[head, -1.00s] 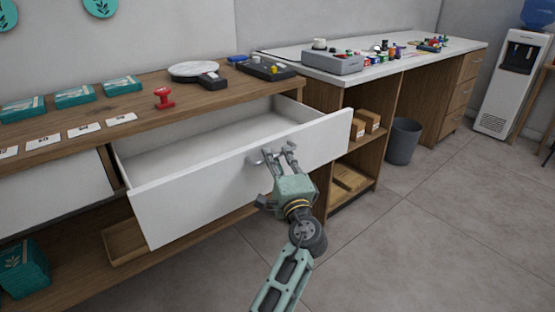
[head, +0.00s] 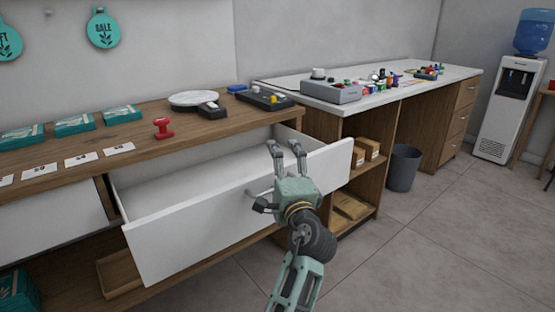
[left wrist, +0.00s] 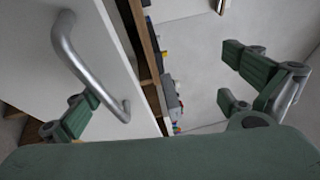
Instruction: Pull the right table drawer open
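The right table drawer (head: 235,209) stands well out from the wooden table, its white front facing me and its empty inside showing. Its grey bar handle (head: 252,194) is partly hidden by my left gripper (head: 286,147) in the head view. That gripper is open and empty, its fingers parted and pointing up in front of the drawer front. In the left wrist view the handle (left wrist: 90,72) is near the left finger of the open gripper (left wrist: 160,80); I cannot tell whether they touch. My right gripper is not in view.
The tabletop holds teal boxes (head: 75,124), white cards (head: 85,159), a red stamp (head: 163,129) and a round white plate (head: 197,98). A shelf with cardboard boxes (head: 352,206) stands right of the drawer. A grey bin (head: 403,168) is farther right. The floor in front is clear.

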